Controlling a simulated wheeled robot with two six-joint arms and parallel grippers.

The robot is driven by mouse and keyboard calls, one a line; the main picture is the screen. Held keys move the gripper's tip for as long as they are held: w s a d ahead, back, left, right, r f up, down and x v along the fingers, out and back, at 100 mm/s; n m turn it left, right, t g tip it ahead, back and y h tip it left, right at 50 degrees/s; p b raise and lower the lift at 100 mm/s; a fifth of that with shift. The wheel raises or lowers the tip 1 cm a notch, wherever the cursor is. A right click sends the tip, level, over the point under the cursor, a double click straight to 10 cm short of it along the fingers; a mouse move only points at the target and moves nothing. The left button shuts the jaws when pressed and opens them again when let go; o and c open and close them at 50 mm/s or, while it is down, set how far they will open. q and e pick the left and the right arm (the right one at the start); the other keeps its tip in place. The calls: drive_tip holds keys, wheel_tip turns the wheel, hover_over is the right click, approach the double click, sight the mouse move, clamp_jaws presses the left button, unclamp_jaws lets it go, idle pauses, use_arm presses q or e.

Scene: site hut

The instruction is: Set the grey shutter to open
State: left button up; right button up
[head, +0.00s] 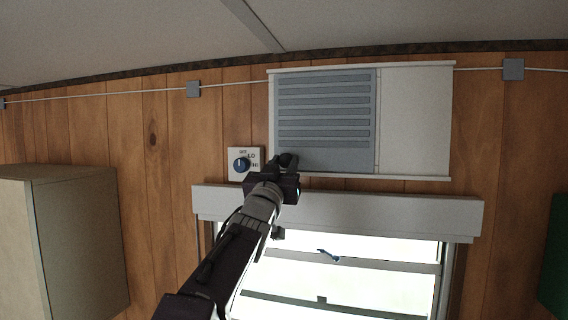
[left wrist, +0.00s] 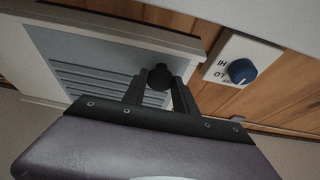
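The grey shutter (head: 325,115), a slatted panel, sits at the left end of a white frame (head: 415,120) high on the wood wall. The right part of the frame is a plain white panel. In the left wrist view the shutter (left wrist: 85,65) lies to the left, with a dark round knob (left wrist: 159,77) near its edge. My left gripper (head: 287,162) is at the shutter's lower left corner. Its two fingers (left wrist: 160,88) stand on either side of the knob and appear to touch it; the exact contact is partly hidden. My right gripper is not in view.
A blue dial (head: 241,164) on a white plate is close left of my gripper. A window (head: 340,280) with a white box above it lies below the shutter. A cabinet (head: 80,240) stands at left. A cable (head: 140,93) runs along the wall top.

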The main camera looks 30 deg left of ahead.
use_arm(q)
drive_tip(key=shift+d, duration=0.1)
clamp_jaws()
drive_tip(key=shift+a, duration=0.3)
idle(0.7)
